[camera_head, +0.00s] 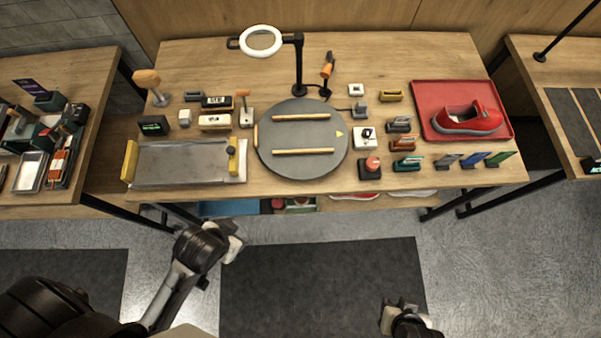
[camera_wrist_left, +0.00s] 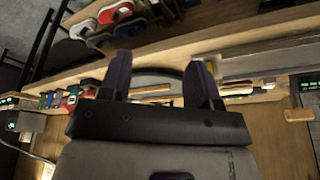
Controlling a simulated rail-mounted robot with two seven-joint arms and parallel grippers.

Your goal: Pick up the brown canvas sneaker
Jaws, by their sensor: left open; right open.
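I cannot make out a brown canvas sneaker for certain in either view. A red sneaker (camera_head: 468,118) sits on a red tray (camera_head: 428,92) at the right of the workbench. Parts of other shoes, one red (camera_head: 369,196), show on the shelf under the bench; a red-and-white shoe (camera_wrist_left: 92,33) and others show at the top of the left wrist view. My left gripper (camera_head: 232,243) is in front of the bench, open and empty; its two fingers (camera_wrist_left: 160,78) stand apart in the left wrist view. My right gripper (camera_head: 402,312) is low over the floor mat, open and empty.
Side tables stand left and right. The floor before the bench is clear, with a dark mat (camera_head: 320,280).

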